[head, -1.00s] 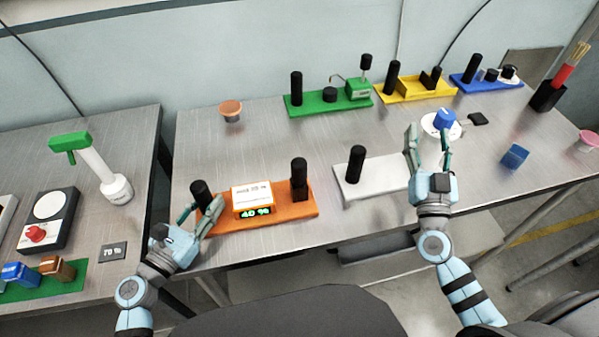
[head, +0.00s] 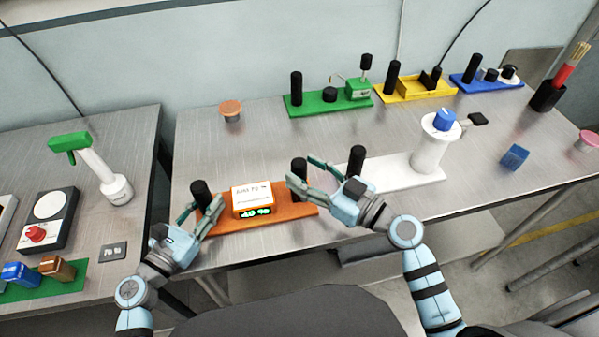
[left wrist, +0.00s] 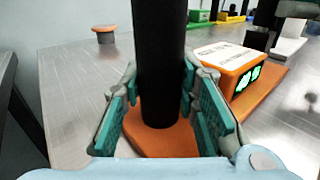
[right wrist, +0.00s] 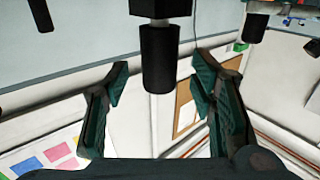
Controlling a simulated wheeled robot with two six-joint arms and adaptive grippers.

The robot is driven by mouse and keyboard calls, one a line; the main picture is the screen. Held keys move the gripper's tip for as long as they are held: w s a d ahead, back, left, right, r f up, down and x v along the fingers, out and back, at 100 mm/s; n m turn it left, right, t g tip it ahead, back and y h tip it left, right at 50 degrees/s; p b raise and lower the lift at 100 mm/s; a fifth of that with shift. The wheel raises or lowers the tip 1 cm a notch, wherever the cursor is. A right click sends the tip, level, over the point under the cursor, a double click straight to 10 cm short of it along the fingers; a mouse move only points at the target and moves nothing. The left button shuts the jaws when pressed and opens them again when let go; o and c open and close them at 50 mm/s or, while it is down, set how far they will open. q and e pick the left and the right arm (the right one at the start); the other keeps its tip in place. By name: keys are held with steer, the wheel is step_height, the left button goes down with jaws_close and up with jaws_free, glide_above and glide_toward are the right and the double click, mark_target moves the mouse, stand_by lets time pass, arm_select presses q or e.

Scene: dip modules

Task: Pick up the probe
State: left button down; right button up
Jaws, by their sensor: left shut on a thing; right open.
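The orange module (head: 277,220) lies at the front left of the table. Its black post (head: 201,193) stands at its left end. My left gripper (head: 207,212) is shut on this post; the left wrist view shows the post (left wrist: 158,60) between both fingers. I take the probe to be the black upright handle (head: 299,166) in a dark holder at the module's right end. My right gripper (head: 304,172) is open at this handle. In the right wrist view the handle (right wrist: 159,60) appears inverted between the spread fingers, not gripped.
The module's display box (head: 252,201) reads about 40 % and stands between the two posts. A white module (head: 390,177) with a black post (head: 356,159) and a white stand topped by a blue knob (head: 443,119) lies close to the right. Green, yellow and blue modules line the back.

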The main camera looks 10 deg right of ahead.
mark_target(198, 185)
steer(key=shift+x, duration=1.15)
steer(key=shift+d, duration=0.1)
jaws_close()
step_height(198, 185, up, 10)
arm_select(q)
steer(key=c, duration=1.1)
jaws_free()
steer(key=shift+r, duration=0.1)
arm_select(e)
steer(key=shift+r, duration=0.1)
arm_select(q)
step_height(198, 185, up, 8)
steer(key=p, duration=0.7)
steer(key=shift+f, duration=0.25)
arm_select(e)
step_height(198, 185, up, 7)
arm_select(q)
steer(key=shift+f, duration=0.1)
